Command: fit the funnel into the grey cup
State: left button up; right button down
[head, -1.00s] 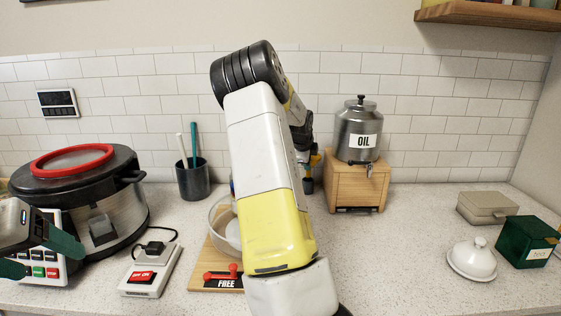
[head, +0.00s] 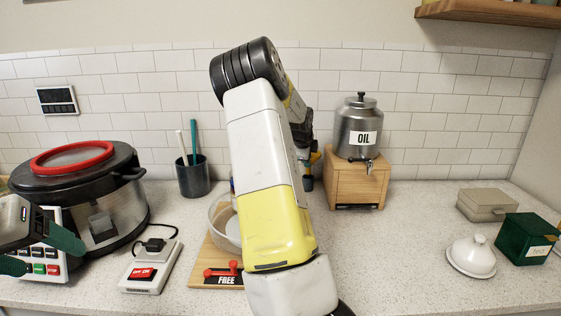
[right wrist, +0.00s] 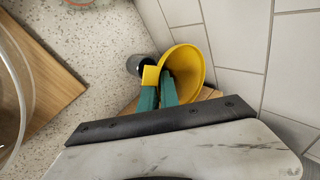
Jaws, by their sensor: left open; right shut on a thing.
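The yellow funnel (right wrist: 191,63) is in the right wrist view, with its wide mouth facing the camera. My right gripper (right wrist: 160,90) is shut on it, teal fingers at its near side. A dark grey cup (right wrist: 134,64) shows partly behind the funnel's left side. I cannot tell whether funnel and cup touch. My left gripper (head: 38,250) is open and empty at the far left, in front of the cooker.
A glass bowl (head: 219,222) sits on a wooden board (head: 204,268), partly behind my right arm. The oil dispenser (head: 359,132) stands on a wooden box (head: 357,180) near the tiled wall. A utensil holder (head: 194,179) stands further left.

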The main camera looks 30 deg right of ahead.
aim_at(307, 172)
jog(key=shift+f, duration=2.5)
jog(key=c, duration=1.5)
grip_release()
jog(key=v, duration=0.7)
jog(key=shift+s+a+r, duration=0.15)
jog(key=shift+r, duration=0.15)
